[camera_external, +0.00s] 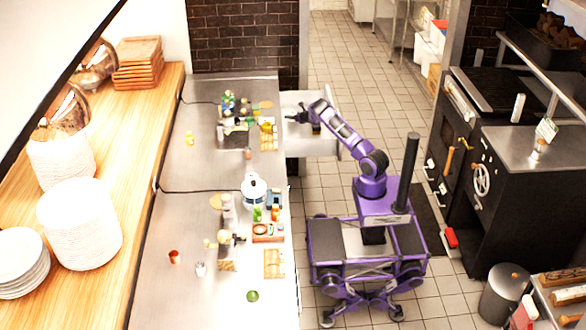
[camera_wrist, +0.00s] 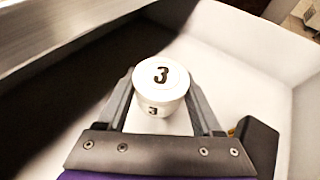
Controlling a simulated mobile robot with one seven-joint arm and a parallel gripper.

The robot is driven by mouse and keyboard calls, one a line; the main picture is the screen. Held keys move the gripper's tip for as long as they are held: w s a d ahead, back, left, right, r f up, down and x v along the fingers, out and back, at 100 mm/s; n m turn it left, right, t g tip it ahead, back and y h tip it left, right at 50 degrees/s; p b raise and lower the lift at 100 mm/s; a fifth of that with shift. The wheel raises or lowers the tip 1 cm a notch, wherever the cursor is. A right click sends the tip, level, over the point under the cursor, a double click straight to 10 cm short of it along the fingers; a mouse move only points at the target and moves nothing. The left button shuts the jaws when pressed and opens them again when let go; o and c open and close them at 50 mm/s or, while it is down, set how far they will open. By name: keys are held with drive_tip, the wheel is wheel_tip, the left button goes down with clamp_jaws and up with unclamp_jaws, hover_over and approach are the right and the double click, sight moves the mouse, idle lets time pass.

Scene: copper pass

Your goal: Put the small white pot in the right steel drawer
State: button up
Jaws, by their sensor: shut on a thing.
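The small white pot (camera_wrist: 161,93) shows in the wrist view with a black "3" on its lid and another on its side. My gripper (camera_wrist: 158,104) is shut on it, one finger on each side. In the outside view my gripper (camera_external: 299,117) is over the open steel drawer (camera_external: 294,100), which sticks out from the counter's right side. The pot cannot be made out there. In the wrist view the pale drawer walls (camera_wrist: 240,45) and floor surround the pot. I cannot tell whether the pot touches the drawer floor.
The steel counter (camera_external: 195,285) left of the drawer holds bottles, boards, a white kettle (camera_external: 254,188) and small cups. A wooden shelf with white plates (camera_external: 80,225) runs along the left. Tiled floor lies right of the drawer, with a black stove (camera_external: 480,180) beyond.

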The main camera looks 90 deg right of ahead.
sight(292, 129)
drive_tip(key=shift+f+b, duration=0.3)
drive_tip(key=shift+f, duration=2.9)
drive_tip(key=shift+f, duration=0.1)
drive_tip(key=shift+f, duration=0.15)
drive_tip(key=o, duration=1.5)
drive_tip(key=shift+a+r, duration=0.15)
drive_tip(key=shift+r, duration=0.1)
drive_tip(key=p+v, duration=0.1)
drive_tip(key=v, duration=1)
drive_tip(key=shift+s+a+r, duration=0.1)
drive_tip(key=shift+s+a, duration=0.15)
